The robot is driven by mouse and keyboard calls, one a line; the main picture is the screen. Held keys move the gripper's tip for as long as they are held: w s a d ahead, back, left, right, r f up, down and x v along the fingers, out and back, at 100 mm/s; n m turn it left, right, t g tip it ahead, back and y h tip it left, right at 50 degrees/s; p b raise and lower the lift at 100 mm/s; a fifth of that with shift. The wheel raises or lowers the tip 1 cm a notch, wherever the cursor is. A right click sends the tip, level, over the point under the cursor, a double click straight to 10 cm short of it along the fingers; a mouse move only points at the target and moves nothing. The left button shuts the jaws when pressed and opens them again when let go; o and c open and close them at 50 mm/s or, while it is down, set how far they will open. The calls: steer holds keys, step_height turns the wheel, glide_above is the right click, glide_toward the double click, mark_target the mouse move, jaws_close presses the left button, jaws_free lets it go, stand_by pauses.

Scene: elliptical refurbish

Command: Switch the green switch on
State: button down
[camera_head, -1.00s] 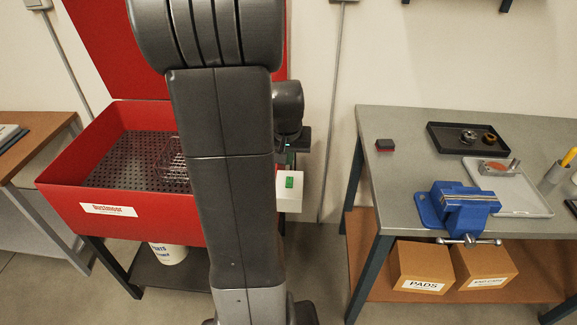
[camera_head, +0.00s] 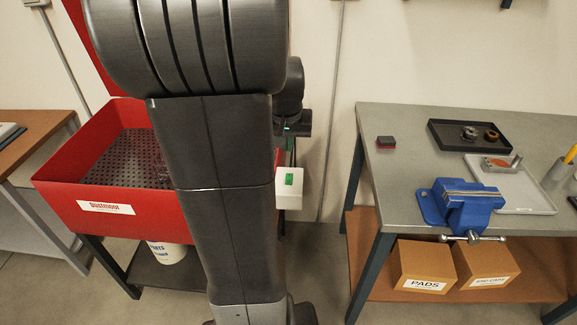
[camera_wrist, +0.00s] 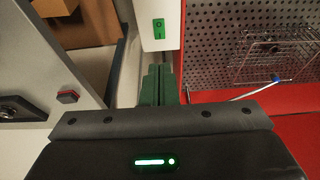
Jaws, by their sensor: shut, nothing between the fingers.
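In the wrist view, the green switch (camera_wrist: 158,28) sits at the top centre on the white box (camera_wrist: 153,8). A mark shows on its face. My gripper (camera_wrist: 158,72) has its dark green fingers together and empty, pointing toward the box. The tips are apart from the switch in the picture; the exact gap is hard to judge. In the head view my arm hides most of the gripper.
The red washer basin (camera_head: 62,205) with a wire basket (camera_wrist: 278,55) stands beside the box. A grey workbench (camera_head: 400,185) with a blue vise (camera_head: 465,205) is at the right. Floor shows between washer and bench.

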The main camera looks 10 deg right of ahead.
mark_target(289, 175)
steer(key=shift+w+d+r+b, duration=0.15)
steer(key=shift+w+b, duration=0.15)
steer(key=shift+b, duration=0.35)
steer(key=x, duration=1.3)
steer(key=shift+p, duration=0.3)
steer(key=shift+f, duration=0.55)
steer(key=shift+p, duration=0.35)
